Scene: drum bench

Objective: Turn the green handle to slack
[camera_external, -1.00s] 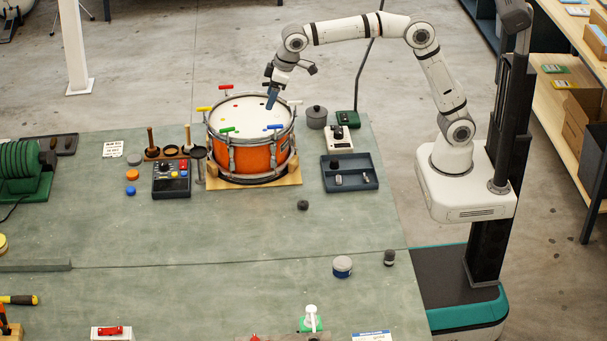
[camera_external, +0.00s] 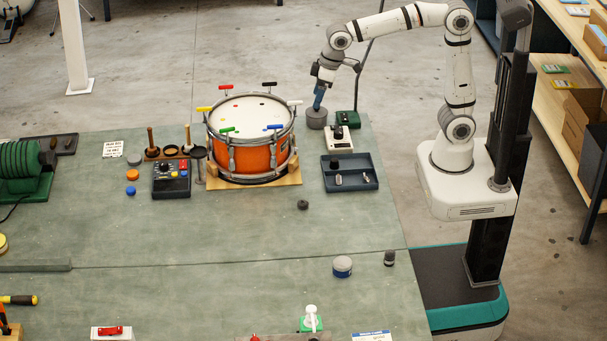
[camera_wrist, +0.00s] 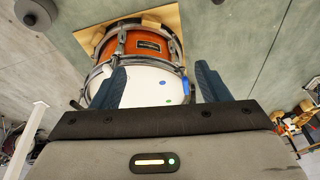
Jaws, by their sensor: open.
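The green handle (camera_external: 227,130) sits on the front left rim of an orange drum (camera_external: 252,158) with a white head. Other handles round the rim are red (camera_external: 225,87), yellow (camera_external: 203,109), black (camera_external: 269,84), white (camera_external: 294,103) and blue (camera_external: 274,127). My gripper (camera_external: 318,106) is to the right of the drum, fingers pointing down, apart from the green handle. In the wrist view, my gripper (camera_wrist: 160,72) has its two blue fingers wide apart with nothing held. The drum (camera_wrist: 150,42) shows beyond them. I cannot pick out the green handle there.
A grey round pot (camera_external: 317,119) stands just under my gripper. A white device (camera_external: 339,140) and a dark tray (camera_external: 350,180) are right of the drum. A control box (camera_external: 171,180) and upright tools stand to its left. The bench in front is mostly clear.

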